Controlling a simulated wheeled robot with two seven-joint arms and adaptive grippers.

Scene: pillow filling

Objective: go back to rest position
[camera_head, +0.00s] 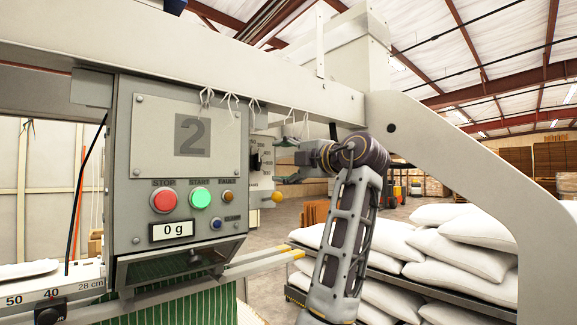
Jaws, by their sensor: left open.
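My left arm rises from the bottom middle, and its wrist bends toward the left. My left gripper (284,160) is open at the right side of the control box (125,180), near a dark knob (254,160) and a scale plate. No object shows between its fingers. I cannot tell whether it touches the knob. My right gripper is not in view.
The control box carries a red button (164,200), a green button (200,198) and a display (171,231) reading 0 g. A beam (230,65) runs overhead to a curved frame (450,150) at right. Stacked white pillows (470,225) lie behind my arm.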

